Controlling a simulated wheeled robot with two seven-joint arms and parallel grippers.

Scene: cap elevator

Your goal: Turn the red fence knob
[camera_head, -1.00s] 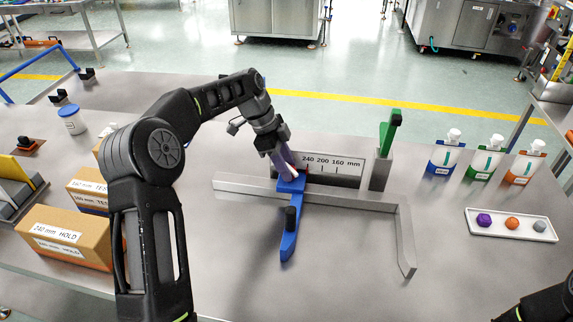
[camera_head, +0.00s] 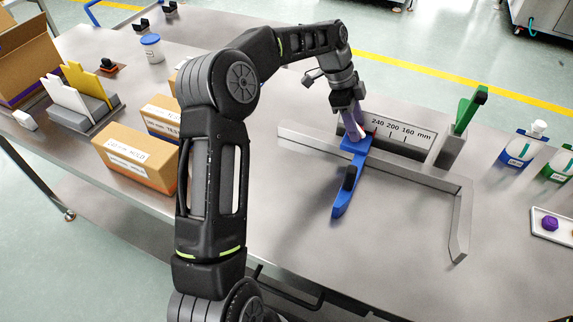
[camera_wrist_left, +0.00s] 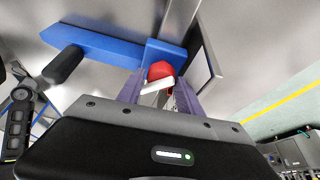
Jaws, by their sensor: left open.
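The red fence knob (camera_wrist_left: 160,71) sits at the end of the blue fence arm (camera_wrist_left: 110,42) in the left wrist view, with a white strip across its near side. The blue arm also shows in the head view (camera_head: 345,190), crossing the grey rail. My left gripper (camera_wrist_left: 158,92) is open, its purple fingers on either side of the knob; I cannot tell whether they touch it. In the head view the left gripper (camera_head: 354,132) points down at the blue arm's far end and mostly hides the knob. My right gripper is out of view.
A scale plate (camera_head: 402,130) stands behind the rail (camera_head: 400,171), and a green handle (camera_head: 468,110) rises to its right. Cardboard boxes (camera_head: 138,157) stand left of my arm. The table front is clear. Bottles and a white tray (camera_head: 548,236) are at right.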

